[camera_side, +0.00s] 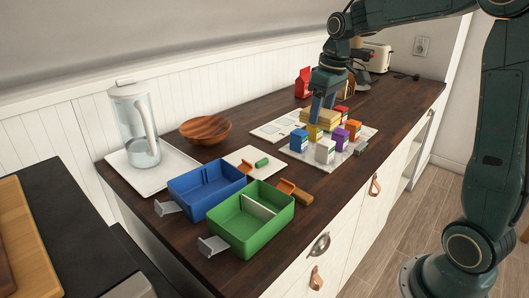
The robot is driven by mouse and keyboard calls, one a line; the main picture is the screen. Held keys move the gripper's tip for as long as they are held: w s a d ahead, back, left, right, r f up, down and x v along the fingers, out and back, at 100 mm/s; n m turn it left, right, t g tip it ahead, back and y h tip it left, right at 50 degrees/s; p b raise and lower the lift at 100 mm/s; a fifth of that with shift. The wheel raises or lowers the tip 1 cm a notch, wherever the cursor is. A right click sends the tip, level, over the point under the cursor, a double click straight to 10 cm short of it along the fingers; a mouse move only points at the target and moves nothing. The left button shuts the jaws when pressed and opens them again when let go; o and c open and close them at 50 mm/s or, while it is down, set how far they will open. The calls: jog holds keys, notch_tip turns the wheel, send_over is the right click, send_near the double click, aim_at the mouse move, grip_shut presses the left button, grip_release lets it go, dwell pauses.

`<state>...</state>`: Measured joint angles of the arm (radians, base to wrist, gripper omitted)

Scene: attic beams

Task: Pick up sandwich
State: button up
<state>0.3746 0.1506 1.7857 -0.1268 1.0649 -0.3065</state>
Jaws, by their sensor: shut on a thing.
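The sandwich (327,118) is a tan, layered block among small coloured boxes on a light mat (369,133). My gripper (317,117) reaches down from above and is shut on the sandwich. The fingers cover part of its left side. I cannot tell whether the sandwich is lifted off what lies under it.
Several small boxes crowd around, including a purple box (341,139) and a white box (325,151). An open blue lunch box (190,200) and an open green one (240,242) stand in front. A wooden bowl (206,129) and a glass pitcher (137,125) stand left.

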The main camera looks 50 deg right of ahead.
jog(key=shift+r, duration=1.2)
